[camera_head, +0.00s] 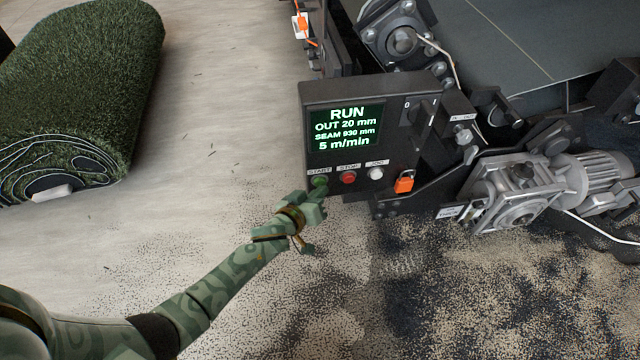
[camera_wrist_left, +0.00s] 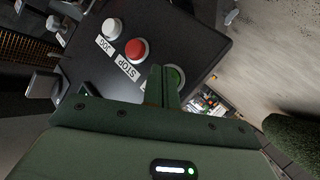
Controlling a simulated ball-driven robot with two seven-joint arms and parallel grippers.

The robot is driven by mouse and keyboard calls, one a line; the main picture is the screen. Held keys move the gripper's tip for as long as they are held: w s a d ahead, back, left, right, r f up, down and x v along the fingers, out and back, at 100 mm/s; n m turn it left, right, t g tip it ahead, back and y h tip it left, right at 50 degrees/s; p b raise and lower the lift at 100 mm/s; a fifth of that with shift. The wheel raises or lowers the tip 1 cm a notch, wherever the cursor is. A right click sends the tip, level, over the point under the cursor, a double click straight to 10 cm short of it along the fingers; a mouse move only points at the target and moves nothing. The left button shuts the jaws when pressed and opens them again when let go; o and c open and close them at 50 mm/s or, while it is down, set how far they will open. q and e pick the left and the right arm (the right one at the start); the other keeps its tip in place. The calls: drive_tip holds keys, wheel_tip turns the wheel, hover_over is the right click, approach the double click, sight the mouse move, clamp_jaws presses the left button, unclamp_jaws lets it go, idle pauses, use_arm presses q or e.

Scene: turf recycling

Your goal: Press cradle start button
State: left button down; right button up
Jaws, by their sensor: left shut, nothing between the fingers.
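The black control box (camera_head: 318,98) has a green-lit screen (camera_head: 345,127) reading RUN, OUT 20 mm, SEAM 930 mm, 5 m/min. Below the screen are a green start button (camera_head: 319,181), a red stop button (camera_head: 348,178) and a white jog button (camera_head: 375,173). My left gripper (camera_head: 319,192) is shut and empty, with its fingertips at the start button. In the left wrist view the shut fingers (camera_wrist_left: 163,88) overlap the green button (camera_wrist_left: 176,77); whether they touch it I cannot tell. My right gripper is not in view.
A roll of green turf (camera_head: 85,80) lies on the floor at the left. An orange padlock (camera_head: 404,182) hangs at the box's lower right. A grey motor and gearbox (camera_head: 520,190) stand to the right.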

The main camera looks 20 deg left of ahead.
use_arm(q)
drive_tip(key=shift+s+d, duration=0.3)
drive_tip(key=shift+s, duration=0.15)
drive_tip(key=s+d+p, duration=0.1)
drive_tip(key=s+d, duration=0.2)
drive_tip(key=s, duration=0.2)
drive_tip(key=shift+d, duration=0.2)
idle(0.8)
